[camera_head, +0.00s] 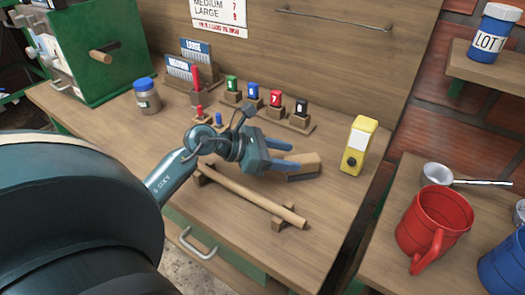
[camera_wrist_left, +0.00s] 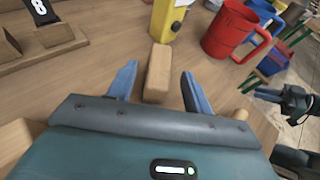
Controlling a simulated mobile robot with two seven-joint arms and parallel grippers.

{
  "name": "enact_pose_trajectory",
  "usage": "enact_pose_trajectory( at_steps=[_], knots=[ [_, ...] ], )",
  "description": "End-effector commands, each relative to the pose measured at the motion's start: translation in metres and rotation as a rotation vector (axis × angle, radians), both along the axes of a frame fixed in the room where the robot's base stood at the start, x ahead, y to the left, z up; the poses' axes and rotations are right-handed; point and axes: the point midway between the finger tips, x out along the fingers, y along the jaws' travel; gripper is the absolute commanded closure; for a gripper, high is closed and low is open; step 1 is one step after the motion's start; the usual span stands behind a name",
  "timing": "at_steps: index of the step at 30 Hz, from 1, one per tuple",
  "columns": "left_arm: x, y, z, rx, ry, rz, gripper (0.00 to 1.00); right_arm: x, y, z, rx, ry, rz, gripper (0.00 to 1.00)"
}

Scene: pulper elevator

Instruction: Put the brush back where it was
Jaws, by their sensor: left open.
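The brush (camera_head: 308,163), a pale wooden block with dark bristles, lies on the wooden workbench (camera_head: 130,135). My left gripper (camera_head: 292,157) is open, low over the bench, at the brush. In the left wrist view the brush's wooden block (camera_wrist_left: 158,72) shows between and just ahead of the two blue fingers (camera_wrist_left: 160,86), with space on either side. The fingers are not closed on it. At the right edge of the left wrist view a dark shape (camera_wrist_left: 297,103) looks like my right gripper; its jaws are too small to read.
A wooden rod (camera_head: 250,196) rests on two small blocks at the bench front. A yellow box (camera_head: 359,146) stands right of the brush. Several coloured stamps stand behind on wooden holders (camera_head: 300,121). A red mug (camera_head: 437,222) and a scoop are on the right-hand table.

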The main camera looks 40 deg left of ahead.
Motion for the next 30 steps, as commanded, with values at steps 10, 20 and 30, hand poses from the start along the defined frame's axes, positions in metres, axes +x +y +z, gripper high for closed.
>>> enact_pose_trajectory(
  at_steps=[10, 20, 30],
  knots=[
    [-0.044, 0.039, 0.023, 0.001, 0.002, -0.001, 0.49, 0.001, 0.000, -0.006, 0.016, -0.002, -0.004, 0.82],
    [-0.051, 0.045, 0.029, 0.001, -0.001, -0.003, 0.49, 0.001, -0.001, -0.005, 0.019, -0.004, -0.009, 0.82],
    [-0.051, 0.045, 0.028, 0.000, 0.000, -0.001, 0.49, 0.001, 0.000, -0.004, 0.027, -0.003, -0.015, 0.82]
  ],
)
